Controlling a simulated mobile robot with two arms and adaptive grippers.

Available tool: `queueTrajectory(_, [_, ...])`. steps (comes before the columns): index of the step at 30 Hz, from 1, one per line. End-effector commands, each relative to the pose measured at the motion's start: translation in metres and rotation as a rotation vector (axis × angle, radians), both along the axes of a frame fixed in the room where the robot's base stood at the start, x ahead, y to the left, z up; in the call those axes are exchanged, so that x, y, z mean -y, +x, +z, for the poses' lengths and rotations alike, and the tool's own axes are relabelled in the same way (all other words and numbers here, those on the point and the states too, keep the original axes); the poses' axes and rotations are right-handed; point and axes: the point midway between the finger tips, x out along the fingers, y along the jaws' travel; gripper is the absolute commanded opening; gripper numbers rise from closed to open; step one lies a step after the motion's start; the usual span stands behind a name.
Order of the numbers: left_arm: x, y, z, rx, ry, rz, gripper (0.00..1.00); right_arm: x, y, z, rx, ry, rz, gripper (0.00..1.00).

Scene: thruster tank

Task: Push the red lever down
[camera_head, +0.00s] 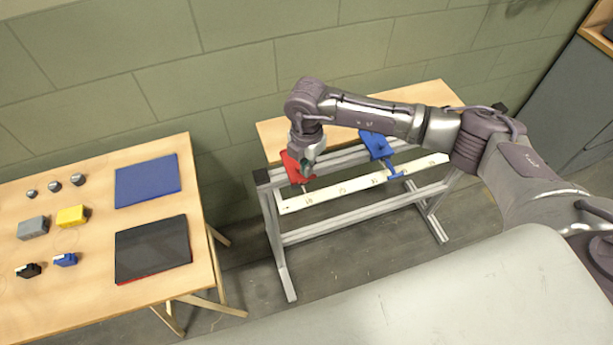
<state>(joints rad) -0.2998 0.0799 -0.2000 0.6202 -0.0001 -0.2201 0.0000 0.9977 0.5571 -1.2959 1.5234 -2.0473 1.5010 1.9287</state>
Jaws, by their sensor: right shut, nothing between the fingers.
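The red lever (291,168) is mounted at the left end of a grey metal frame in front of the wall. A blue lever (376,144) sits on the same frame to its right. My right arm reaches in from the right over the frame. My right gripper (307,168) points down at the red lever, shut and empty. It overlaps the red lever's right side in the picture; I cannot tell whether they touch. My left gripper is out of view.
A white marked strip (340,189) runs along the metal frame (350,222). A wooden table (80,215) at the left holds blocks, small knobs, a blue panel (147,181) and a dark panel (152,249). Another wooden table (270,136) stands behind the frame.

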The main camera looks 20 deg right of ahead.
Motion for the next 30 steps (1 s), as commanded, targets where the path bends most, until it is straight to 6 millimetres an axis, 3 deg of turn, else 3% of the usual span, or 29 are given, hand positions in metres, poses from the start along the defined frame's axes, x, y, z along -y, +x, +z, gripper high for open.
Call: queueTrajectory(30, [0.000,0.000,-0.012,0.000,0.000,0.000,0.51,0.000,-0.001,-0.017,-0.001,-0.001,0.000,0.00])
